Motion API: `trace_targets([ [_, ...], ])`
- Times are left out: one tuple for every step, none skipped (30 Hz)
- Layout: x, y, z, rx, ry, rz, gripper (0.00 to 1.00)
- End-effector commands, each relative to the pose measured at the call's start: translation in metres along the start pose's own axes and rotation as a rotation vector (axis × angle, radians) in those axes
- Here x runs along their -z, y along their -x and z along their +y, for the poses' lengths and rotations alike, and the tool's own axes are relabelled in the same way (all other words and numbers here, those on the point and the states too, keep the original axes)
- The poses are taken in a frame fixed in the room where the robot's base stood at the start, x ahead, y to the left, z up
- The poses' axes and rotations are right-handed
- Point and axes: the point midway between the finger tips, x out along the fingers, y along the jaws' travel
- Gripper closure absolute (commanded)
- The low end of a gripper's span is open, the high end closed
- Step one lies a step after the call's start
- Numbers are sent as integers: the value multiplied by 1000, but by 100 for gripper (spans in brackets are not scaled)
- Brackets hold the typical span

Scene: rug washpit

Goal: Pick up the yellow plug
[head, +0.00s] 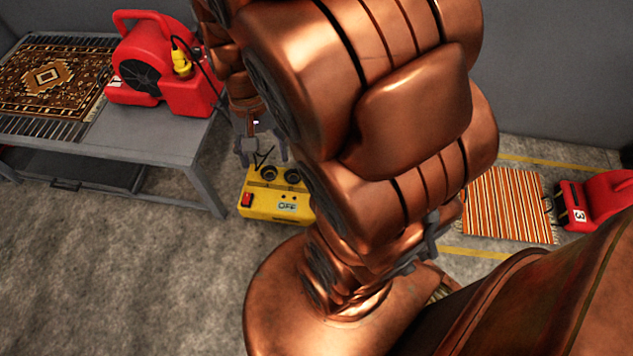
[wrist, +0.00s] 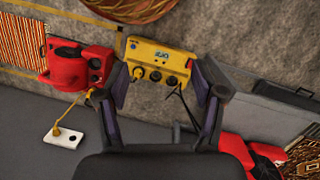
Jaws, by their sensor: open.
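A yellow plug (head: 181,61) with a black cord sits on top of the red blower (head: 160,70) on the grey table at the left of the head view. In the wrist view that blower (wrist: 255,158) is partly cut off at the lower right, and I cannot make out this plug there. Another yellow plug (wrist: 57,131) is at a white plate in the wrist view, with a yellow cord towards a second red blower. My gripper (head: 261,150) is open and empty, pointing down, right of the table blower and above the yellow box.
The yellow box (head: 262,207) with round sockets and an "OFF" display stands on the floor. The grey table (head: 150,140) bears a patterned rug (head: 50,80). A striped rug (head: 505,205) and another red blower (head: 600,200) lie right. Floor at lower left is clear.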

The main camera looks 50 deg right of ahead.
Motion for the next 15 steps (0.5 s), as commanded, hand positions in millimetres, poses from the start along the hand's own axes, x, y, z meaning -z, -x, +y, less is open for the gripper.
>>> trace_targets([
  [21,-20,1,4,-71,3,32],
  [32,-27,2,9,-111,8,32],
  [46,-36,3,16,-164,16,32],
  [57,-43,4,20,-204,20,32],
  [67,-51,6,23,-243,22,32],
  [81,-61,8,27,-295,29,32],
  [92,-69,10,32,-335,35,32],
  [104,-77,12,36,-372,41,32],
  [118,-88,16,42,-424,49,32],
  [129,-96,19,45,-460,54,32],
  [138,-105,22,48,-499,57,32],
  [151,-118,27,51,-549,61,32],
  [161,-127,30,56,-586,66,32],
  [172,-136,34,60,-623,73,32],
  [184,-149,40,64,-671,77,32],
])
